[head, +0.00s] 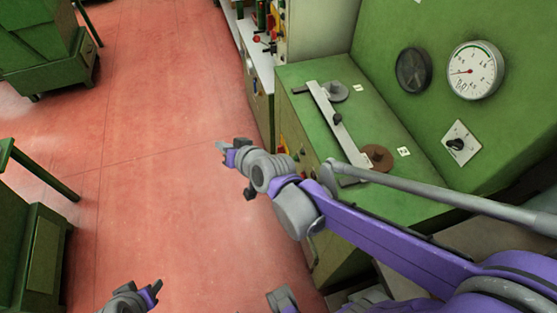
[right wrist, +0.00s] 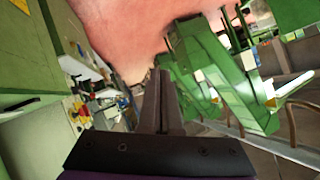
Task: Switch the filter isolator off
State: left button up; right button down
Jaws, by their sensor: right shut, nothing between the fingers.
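A black rotary switch (head: 456,144) sits on a square white plate on the sloping green panel at the right in the head view. No label that names it the filter isolator is readable. Red and yellow switches (head: 284,146) show on the side of the green cabinet, partly behind my right arm; in the right wrist view, a red and yellow switch (right wrist: 79,112) shows at the left. My right gripper (head: 220,147) is over the red floor, left of the cabinet, apart from any switch. Its fingers (right wrist: 161,90) are shut and empty. My left gripper (head: 153,291) shows at the bottom edge; its jaw opening is unclear.
The green cabinet top (head: 310,72) holds a grey bar with discs. A white gauge (head: 475,70) and a dark round dial (head: 413,69) are on the panel. Green machines (head: 40,50) stand at the left. The red floor (head: 150,130) between is clear.

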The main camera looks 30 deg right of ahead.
aim_at(283, 149)
jog(key=w+d+f+m+t+h+b, duration=0.2)
jog(key=w+f+m+t+h+b, duration=0.25)
jog(key=w, duration=0.75)
jog(key=w+d+f+m+t+h+b, duration=0.25)
jog(key=d+f+m+h, duration=0.2)
jog(key=f+m, duration=0.35)
pick_arm(q)
notch_tip(283, 149, down, 16)
jog(key=b, duration=0.6)
jog(key=shift+g, duration=0.3)
pick_arm(e)
jog(key=s+d+f+m+g+h, duration=0.3)
jog(key=f+m, duration=0.1)
jog(key=f, duration=0.5)
jog(key=s+d+f+m+g+h, duration=0.2)
jog(key=f+m, duration=0.3)
jog(key=f, duration=0.5)
jog(key=s+d+f+m+g+h, duration=0.3)
jog(key=d+f+m+g+h, duration=0.1)
jog(key=f, duration=0.6)
jog(key=shift+s+d+g, duration=0.3)
jog(key=shift+d+g, duration=0.05)
jog(key=shift+g, duration=0.05)
pick_arm(q)
jog(key=shift+r, duration=0.1)
pick_arm(e)
jog(key=shift+m, duration=0.25)
